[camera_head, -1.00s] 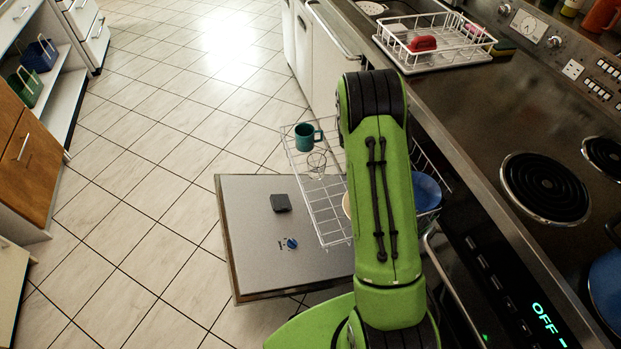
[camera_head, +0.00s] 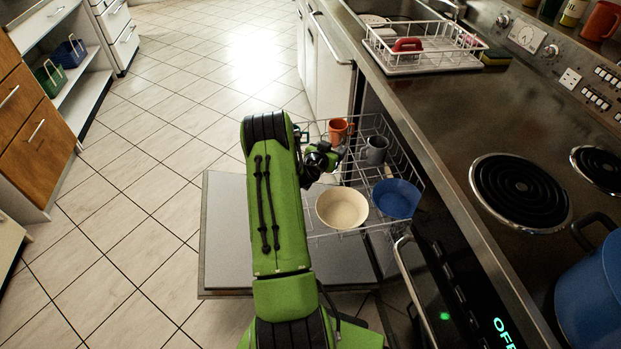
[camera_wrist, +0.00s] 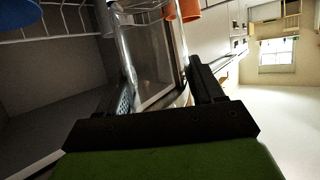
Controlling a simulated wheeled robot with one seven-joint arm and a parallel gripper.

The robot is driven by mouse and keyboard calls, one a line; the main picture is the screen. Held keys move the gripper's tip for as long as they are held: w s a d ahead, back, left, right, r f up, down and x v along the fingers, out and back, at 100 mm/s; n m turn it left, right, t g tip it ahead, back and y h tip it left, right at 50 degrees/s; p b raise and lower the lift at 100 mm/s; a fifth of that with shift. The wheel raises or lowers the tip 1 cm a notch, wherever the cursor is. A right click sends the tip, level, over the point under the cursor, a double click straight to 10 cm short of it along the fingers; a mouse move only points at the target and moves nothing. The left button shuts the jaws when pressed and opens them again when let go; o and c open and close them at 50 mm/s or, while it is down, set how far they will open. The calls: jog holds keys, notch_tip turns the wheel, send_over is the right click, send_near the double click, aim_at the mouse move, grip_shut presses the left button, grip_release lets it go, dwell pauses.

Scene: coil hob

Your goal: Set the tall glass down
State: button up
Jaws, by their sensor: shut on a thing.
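The tall glass (camera_wrist: 150,52) is clear and shows between the two black fingers in the wrist view. My gripper (camera_wrist: 160,82) is shut on it, and it extends toward the top of that view. In the head view my gripper (camera_head: 328,158) is over the pulled-out dishwasher rack (camera_head: 395,140), left of the grey mug. I cannot make out the glass in the head view, and I cannot tell whether its base touches the rack.
The rack holds an orange mug (camera_head: 338,130), a grey mug (camera_head: 375,151), a cream bowl (camera_head: 342,208) and a blue bowl (camera_head: 397,198). The open dishwasher door (camera_head: 225,240) lies in front. The counter (camera_head: 420,110) has a bare stretch before the coil hob (camera_head: 519,190).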

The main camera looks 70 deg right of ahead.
notch_tip(320, 180, down, 10)
jog(key=b, duration=0.3)
jog(key=shift+f, duration=0.2)
jog(key=o, duration=1.2)
jog(key=shift+a+r, duration=0.1)
jog(key=shift+r, duration=0.15)
jog(key=p+v, duration=0.1)
jog(key=v, duration=1)
jog(key=shift+a+p, duration=0.35)
jog(key=shift+a, duration=0.05)
